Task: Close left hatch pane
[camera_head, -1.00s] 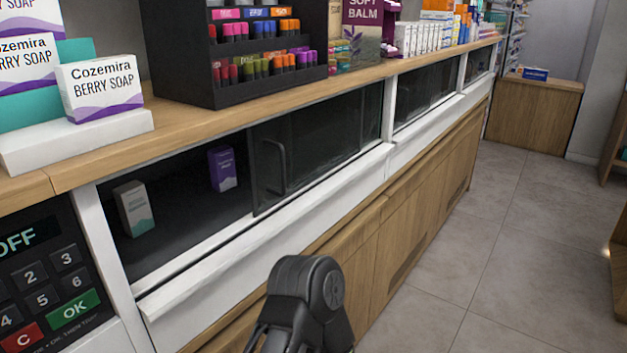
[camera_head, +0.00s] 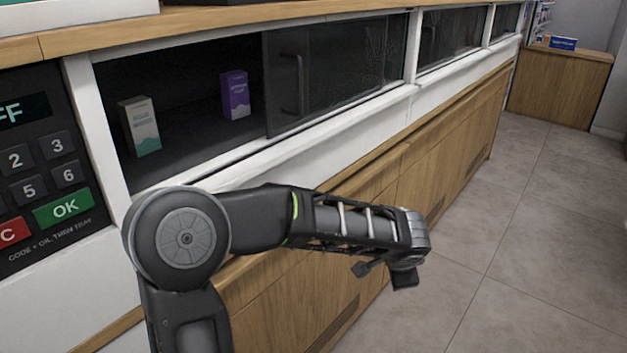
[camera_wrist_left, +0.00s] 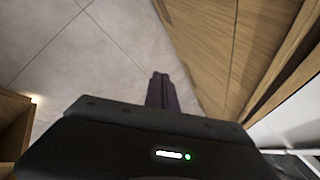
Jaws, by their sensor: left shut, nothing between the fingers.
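The left hatch pane (camera_head: 345,75) is a dark glass sliding pane with a black vertical handle (camera_head: 292,85) near its left edge. It stands slid to the right, and the left part of the hatch is open. My left arm reaches across in front of the counter. My left gripper (camera_head: 404,279) is at the arm's far end, lower and to the right of the handle, apart from the pane. In the left wrist view its fingers (camera_wrist_left: 160,90) are together and empty, above the floor. My right gripper is not in view.
Inside the open hatch stand a white-and-teal box (camera_head: 139,126) and a purple box (camera_head: 235,95). A keypad (camera_head: 40,160) is left of the hatch. A white ledge (camera_head: 300,150) runs below the pane, above wooden cabinet fronts (camera_head: 430,180). The tiled floor (camera_head: 540,220) at right is clear.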

